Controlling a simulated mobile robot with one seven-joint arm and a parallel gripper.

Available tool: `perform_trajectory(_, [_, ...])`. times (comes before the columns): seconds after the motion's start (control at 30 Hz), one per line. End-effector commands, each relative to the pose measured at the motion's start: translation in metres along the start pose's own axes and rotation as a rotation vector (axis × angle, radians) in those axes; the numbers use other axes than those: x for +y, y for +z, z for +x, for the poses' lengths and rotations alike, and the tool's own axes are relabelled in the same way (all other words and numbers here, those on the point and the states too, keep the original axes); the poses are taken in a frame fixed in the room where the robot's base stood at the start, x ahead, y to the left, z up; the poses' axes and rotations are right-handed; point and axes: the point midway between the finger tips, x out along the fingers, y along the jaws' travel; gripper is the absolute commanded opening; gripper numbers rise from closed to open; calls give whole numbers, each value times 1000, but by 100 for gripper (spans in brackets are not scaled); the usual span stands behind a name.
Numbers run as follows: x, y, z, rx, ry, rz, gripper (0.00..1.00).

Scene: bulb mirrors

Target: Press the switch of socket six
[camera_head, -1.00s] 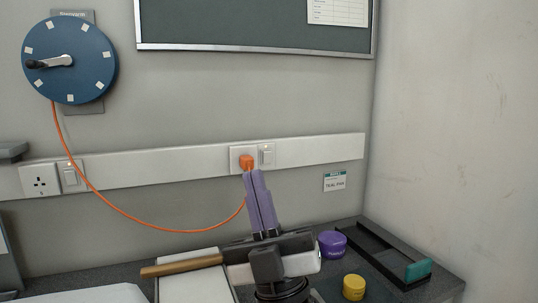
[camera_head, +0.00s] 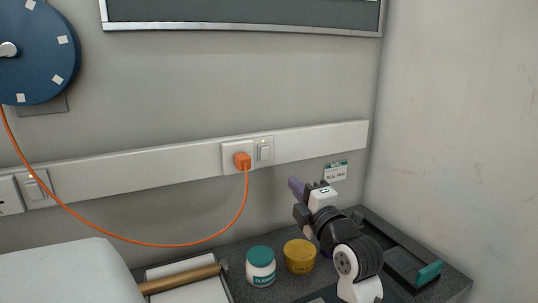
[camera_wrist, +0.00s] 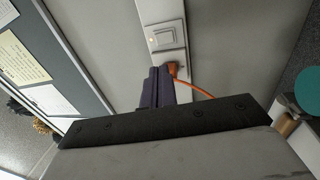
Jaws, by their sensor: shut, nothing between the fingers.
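A white wall socket (camera_head: 230,155) on the trunking has an orange plug (camera_head: 242,160) in it. Its white rocker switch (camera_head: 264,152) sits just right of the plug, with a small lit lamp above it. The switch also shows in the wrist view (camera_wrist: 163,37), with a glowing lamp beside it. I cannot read a socket number. My gripper (camera_head: 293,184) has purple fingers and is shut and empty. In the head view it is below and right of the switch, apart from it. In the wrist view its fingertips (camera_wrist: 158,72) appear near the plug and the switch's edge.
Another switch (camera_head: 34,186) is at the left. The wall around the switch is clear.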

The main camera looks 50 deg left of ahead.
Motion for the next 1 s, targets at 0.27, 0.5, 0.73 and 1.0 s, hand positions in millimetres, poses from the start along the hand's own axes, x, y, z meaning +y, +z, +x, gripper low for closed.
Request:
perform_trajectory(0.27, [3, -1, 11, 1, 2, 2, 0])
perform_trajectory(0.5, [5, -2, 58, 4, -1, 4, 0])
perform_trajectory(0.73, [5, -2, 105, 2, 1, 2, 0])
perform_trajectory(1.0, [3, -1, 137, 1, 2, 2, 0])
